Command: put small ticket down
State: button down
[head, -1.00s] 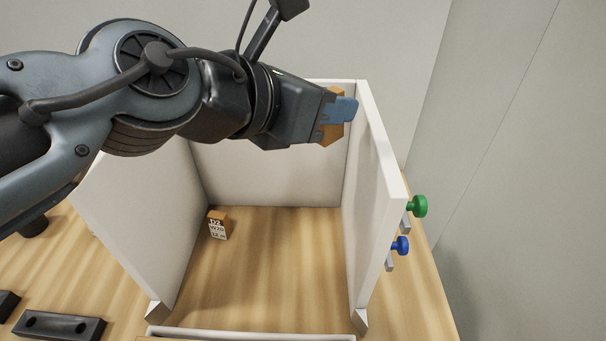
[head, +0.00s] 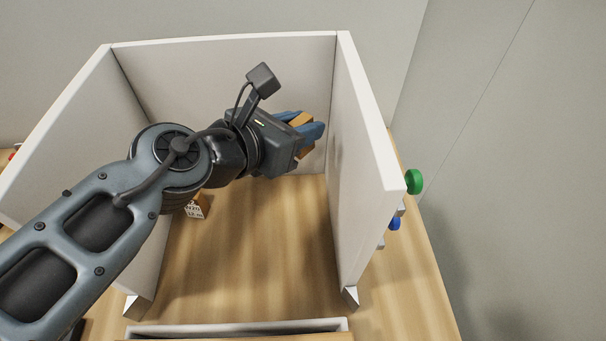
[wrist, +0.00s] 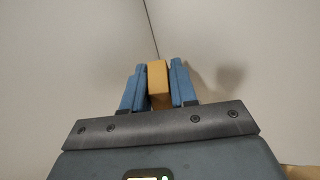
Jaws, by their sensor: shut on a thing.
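The small ticket (head: 301,119) shows as an orange-tan block between the blue fingers of my gripper (head: 308,130). In the wrist view the ticket (wrist: 158,84) stands between the two fingers of the gripper (wrist: 160,86), which is shut on it. The gripper is inside the white walled enclosure (head: 240,55), near the back right corner, above the wooden floor. A labelled block (head: 196,207) rests on the floor by the left wall, partly hidden by my arm. Any print on the held ticket is not visible.
The right wall (head: 365,160) stands close to the gripper. Green (head: 414,181) and blue (head: 395,223) knobs stick out on its outer side. A low white edge (head: 235,327) crosses the front. The wooden floor (head: 260,250) is clear in the middle and right.

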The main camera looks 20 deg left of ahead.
notch_tip(320, 180, down, 14)
jog(key=shift+f, duration=0.1)
dwell(0.4)
jog(key=c, duration=0.9)
grip_release()
jog(key=shift+s, duration=0.1)
jog(key=b+v, duration=0.1)
jog(key=v, duration=1.1)
